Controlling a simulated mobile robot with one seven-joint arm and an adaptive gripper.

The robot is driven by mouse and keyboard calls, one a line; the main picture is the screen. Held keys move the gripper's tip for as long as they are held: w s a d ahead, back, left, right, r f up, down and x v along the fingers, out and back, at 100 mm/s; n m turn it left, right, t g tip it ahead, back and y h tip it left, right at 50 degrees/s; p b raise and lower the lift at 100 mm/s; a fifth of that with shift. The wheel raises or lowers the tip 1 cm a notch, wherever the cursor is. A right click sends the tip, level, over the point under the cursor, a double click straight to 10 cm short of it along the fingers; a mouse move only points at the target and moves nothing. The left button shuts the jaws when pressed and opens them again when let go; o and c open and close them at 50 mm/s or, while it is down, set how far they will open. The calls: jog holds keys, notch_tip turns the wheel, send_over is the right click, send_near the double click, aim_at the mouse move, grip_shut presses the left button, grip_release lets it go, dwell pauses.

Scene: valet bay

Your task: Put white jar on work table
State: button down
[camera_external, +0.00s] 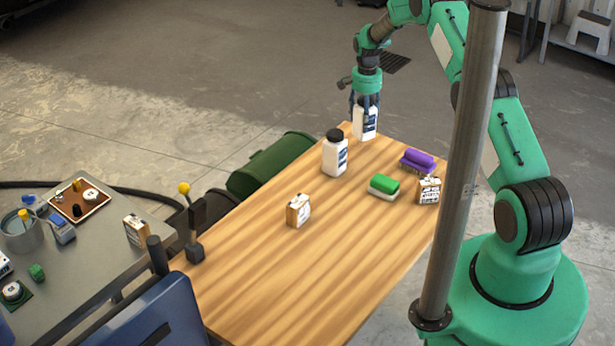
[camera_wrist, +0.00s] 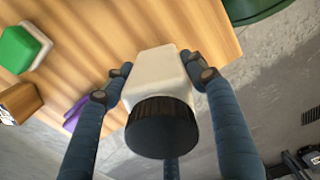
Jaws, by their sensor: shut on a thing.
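My gripper (camera_external: 365,100) is shut on a white jar (camera_external: 366,125) at the far corner of the wooden work table (camera_external: 260,250). In the wrist view the jar (camera_wrist: 157,72) sits between the blue fingers, its black cap (camera_wrist: 161,127) toward the camera. The jar looks upright. Its base is at or just over the table's far edge; I cannot tell whether it touches the top. A second white jar (camera_external: 335,157) with a black cap stands on the table, to the left of and nearer than the held one.
On the table are a green brush (camera_external: 384,184), a purple brush (camera_external: 418,158), a small box (camera_external: 428,190) and another box (camera_external: 298,210). A dark green bin (camera_external: 270,165) stands left of the table. A grey metal bench (camera_external: 80,250) is at left. The table's near part is clear.

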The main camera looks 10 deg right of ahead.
jog(key=shift+f, duration=1.8)
jog(key=shift+f, duration=0.1)
jog(key=c, duration=0.6)
grip_release()
jog(key=shift+c, duration=0.2)
notch_tip(320, 180, up, 12)
jog(key=shift+r+p, duration=0.1)
jog(key=shift+p, duration=0.2)
